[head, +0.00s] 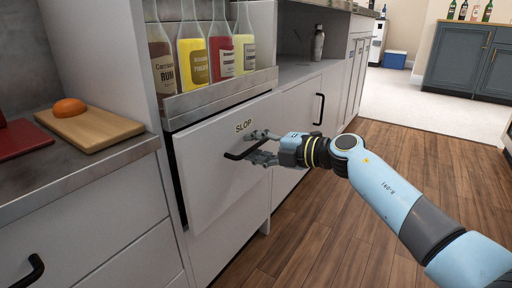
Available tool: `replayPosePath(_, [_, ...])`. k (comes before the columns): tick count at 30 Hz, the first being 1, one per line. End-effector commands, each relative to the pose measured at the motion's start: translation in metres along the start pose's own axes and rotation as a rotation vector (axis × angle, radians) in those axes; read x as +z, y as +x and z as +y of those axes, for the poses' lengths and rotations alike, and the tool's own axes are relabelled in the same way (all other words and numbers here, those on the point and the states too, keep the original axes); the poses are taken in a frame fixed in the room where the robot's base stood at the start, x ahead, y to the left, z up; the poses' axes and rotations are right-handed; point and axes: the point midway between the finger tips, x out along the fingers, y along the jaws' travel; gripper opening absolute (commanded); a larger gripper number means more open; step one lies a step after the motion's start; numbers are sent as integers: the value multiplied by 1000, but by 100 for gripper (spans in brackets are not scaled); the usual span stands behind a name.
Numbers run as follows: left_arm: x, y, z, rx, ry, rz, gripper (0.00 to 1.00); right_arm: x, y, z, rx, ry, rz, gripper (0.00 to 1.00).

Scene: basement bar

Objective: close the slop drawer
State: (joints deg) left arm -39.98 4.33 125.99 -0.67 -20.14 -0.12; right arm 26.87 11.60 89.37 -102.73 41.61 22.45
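The slop drawer (215,185) has a white front marked "SLOP". It stands slightly out from the cabinet, with a dark gap along its left edge. Its black bar handle (233,156) is near the top of the front. My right gripper (261,147) reaches in from the right and is at the right part of the handle. Its fingers are spread, one above and one below, and the bar's right end is partly hidden by them. I cannot tell whether they touch it. My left gripper is not in view.
A bottle rack (220,96) with several bottles sits above the drawer. An orange half (69,107) lies on a wooden board (98,132) on the left counter. Another black handle (320,109) is farther right. The wooden floor (340,230) looks clear.

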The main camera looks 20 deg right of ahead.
Motion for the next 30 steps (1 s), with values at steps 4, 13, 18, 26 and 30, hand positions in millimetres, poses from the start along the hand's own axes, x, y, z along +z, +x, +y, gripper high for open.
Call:
replayPosePath(4, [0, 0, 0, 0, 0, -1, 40, 0, 0, 0, 0, 0, 0, 7])
replayPosePath(13, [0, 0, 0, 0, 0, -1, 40, 0, 0, 0, -1, 0, 0, 0])
replayPosePath(18, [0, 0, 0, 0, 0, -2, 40, 0, 0, -1, -1, 0, 0, 0])
replayPosePath(26, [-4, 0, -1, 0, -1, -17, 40, 1, 7, 0, -1, 1, -2, 11])
replayPosePath(30, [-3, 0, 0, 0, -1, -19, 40, 1, 7, 0, -1, 1, -2, 29])
